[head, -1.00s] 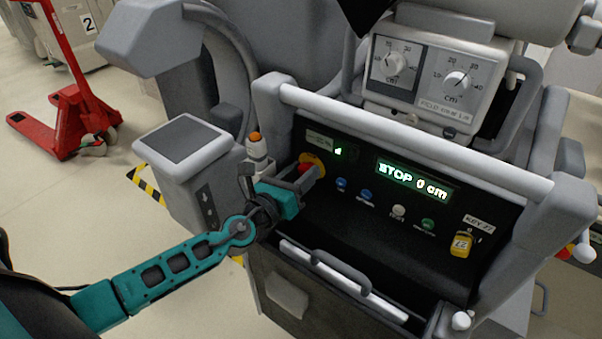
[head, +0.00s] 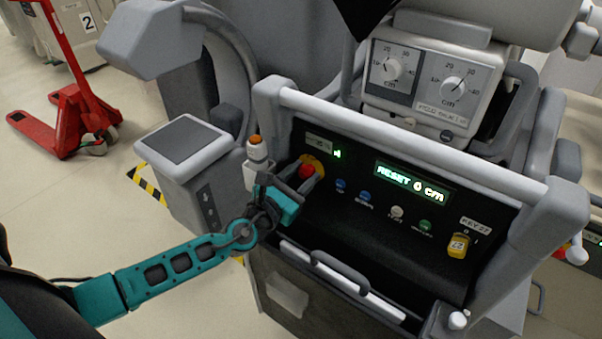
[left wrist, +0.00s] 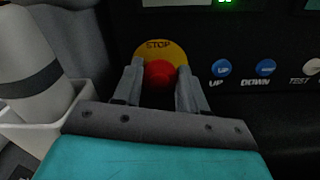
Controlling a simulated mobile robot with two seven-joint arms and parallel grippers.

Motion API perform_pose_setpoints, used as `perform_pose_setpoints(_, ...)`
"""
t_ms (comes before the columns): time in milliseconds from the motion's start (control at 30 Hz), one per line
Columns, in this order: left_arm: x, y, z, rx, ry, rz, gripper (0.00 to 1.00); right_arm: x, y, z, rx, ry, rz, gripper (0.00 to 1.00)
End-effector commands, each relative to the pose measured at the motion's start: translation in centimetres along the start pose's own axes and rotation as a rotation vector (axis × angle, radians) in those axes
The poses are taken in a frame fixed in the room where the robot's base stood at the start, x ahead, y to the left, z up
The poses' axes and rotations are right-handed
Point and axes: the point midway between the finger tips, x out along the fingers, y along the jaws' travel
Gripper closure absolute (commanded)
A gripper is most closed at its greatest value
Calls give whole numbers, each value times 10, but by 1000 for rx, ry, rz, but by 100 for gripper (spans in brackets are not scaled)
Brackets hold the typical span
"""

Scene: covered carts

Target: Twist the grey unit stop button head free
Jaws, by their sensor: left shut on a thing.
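The grey unit (head: 205,160) has a black control panel (head: 330,215) with a red stop button head (head: 306,171) on a yellow disc marked STOP. The button also shows in the left wrist view (left wrist: 159,73), in front of its yellow disc (left wrist: 160,50). My left gripper (head: 303,177) is at the button, with one finger on each side of the red head, shut on it. Its teal body is tilted in the head view. The panel display (head: 412,181) reads RESET 0 cm. My right gripper is not in view.
A white handset with an orange top (head: 257,150) stands close left of the button. UP, DOWN and other buttons and a yellow key tag (head: 458,245) are on the panel. A grey rail (head: 400,140) crosses above. A red pallet jack (head: 75,115) stands far left.

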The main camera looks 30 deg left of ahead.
Motion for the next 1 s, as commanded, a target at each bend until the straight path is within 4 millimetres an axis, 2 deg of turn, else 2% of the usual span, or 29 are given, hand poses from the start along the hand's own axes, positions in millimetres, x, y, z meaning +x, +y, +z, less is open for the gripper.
perform_pose_setpoints(300, 0, 0, 0, 97, -1, 0, 89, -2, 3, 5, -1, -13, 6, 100)
perform_pose_setpoints(733, 1, 0, 0, 105, -1, 0, 89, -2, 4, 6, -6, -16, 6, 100)
perform_pose_setpoints(767, 1, 0, 0, 105, -1, 0, 57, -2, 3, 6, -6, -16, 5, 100)
perform_pose_setpoints(1000, 0, 0, 0, 104, -1, 0, 34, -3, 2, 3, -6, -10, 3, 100)
